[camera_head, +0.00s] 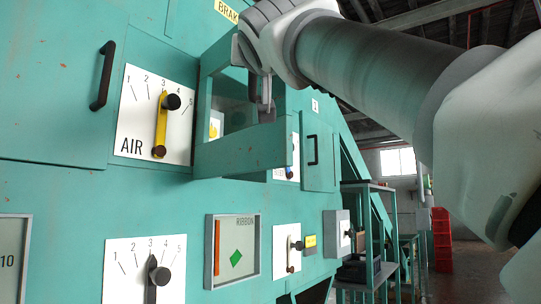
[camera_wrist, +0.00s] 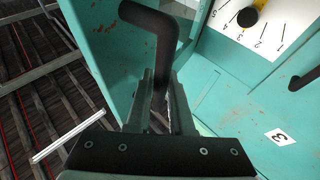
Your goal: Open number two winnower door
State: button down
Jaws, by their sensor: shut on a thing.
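My gripper (camera_wrist: 160,95) is shut on a bent black handle (camera_wrist: 152,28) in the wrist view. That handle is fixed to a teal door (camera_wrist: 100,45) whose panel runs along the left of the fingers. In the head view my gripper (camera_head: 265,105) is at the teal door frame (camera_head: 240,156), which juts out from the machine front beside the AIR dial. The door appears to stand out from the machine face. I cannot read a number on this door. The fingers and arm partly hide the handle in the head view.
The AIR dial plate (camera_head: 150,115) with a yellow lever is left of the door. A closed door with a black handle (camera_head: 103,76) is further left. Another small door (camera_head: 319,155) is to the right. A number 3 tag (camera_wrist: 281,136) shows in the wrist view. A red crate stack (camera_head: 441,240) stands far right.

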jog(key=shift+w+f, duration=0.2)
jog(key=shift+f, duration=0.1)
jog(key=c, duration=0.8)
grip_release()
jog(key=shift+d+r, duration=0.1)
jog(key=shift+c, duration=0.2)
jog(key=shift+o, duration=0.2)
jog(key=shift+s+r, duration=0.1)
jog(key=shift+s, duration=0.05)
jog(key=shift+s, duration=0.15)
